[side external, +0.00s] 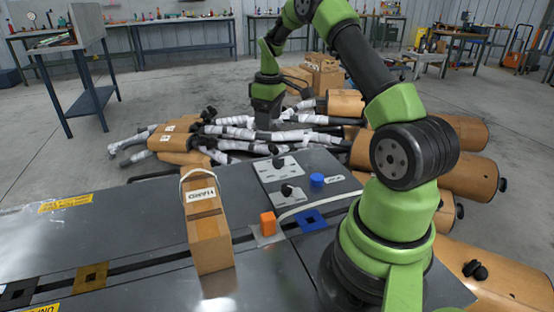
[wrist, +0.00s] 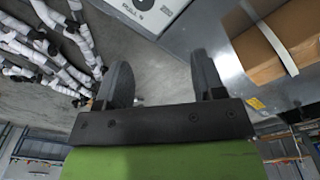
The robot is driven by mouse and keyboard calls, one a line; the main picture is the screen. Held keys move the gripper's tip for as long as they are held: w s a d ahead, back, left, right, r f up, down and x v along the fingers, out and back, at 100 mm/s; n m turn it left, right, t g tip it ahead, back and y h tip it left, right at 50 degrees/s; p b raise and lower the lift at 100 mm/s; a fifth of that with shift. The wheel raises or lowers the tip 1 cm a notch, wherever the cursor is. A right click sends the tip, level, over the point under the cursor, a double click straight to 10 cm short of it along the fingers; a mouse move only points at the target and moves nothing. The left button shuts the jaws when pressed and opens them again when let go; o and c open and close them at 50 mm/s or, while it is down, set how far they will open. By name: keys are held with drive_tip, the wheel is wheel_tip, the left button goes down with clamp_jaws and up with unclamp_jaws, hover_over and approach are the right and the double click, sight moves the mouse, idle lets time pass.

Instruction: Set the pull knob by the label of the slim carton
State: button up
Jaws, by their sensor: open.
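The slim carton (side external: 210,243) is a tall brown box with a white strap and a printed white label (side external: 201,195). It stands on the grey bench; a brown carton with a white strap (wrist: 287,42) shows at upper right in the wrist view. A panel right of it has two black knobs, a rear one (side external: 278,163) and a front one (side external: 286,189), on pale plates, plus a blue cylindrical knob (side external: 316,180).
An orange cube (side external: 267,223) and a blue square with a dark centre (side external: 307,220) lie on the bench, right of the carton. The left bench top is largely clear.

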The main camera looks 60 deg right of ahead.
hover_over(277, 159)
drive_tip(key=shift+g, duration=0.3)
wheel_tip(277, 159, down, 4)
drive_tip(key=shift+d+f, duration=0.15)
wheel_tip(277, 159, down, 10)
drive_tip(key=shift+r, duration=0.2)
drive_tip(key=c, duration=0.9)
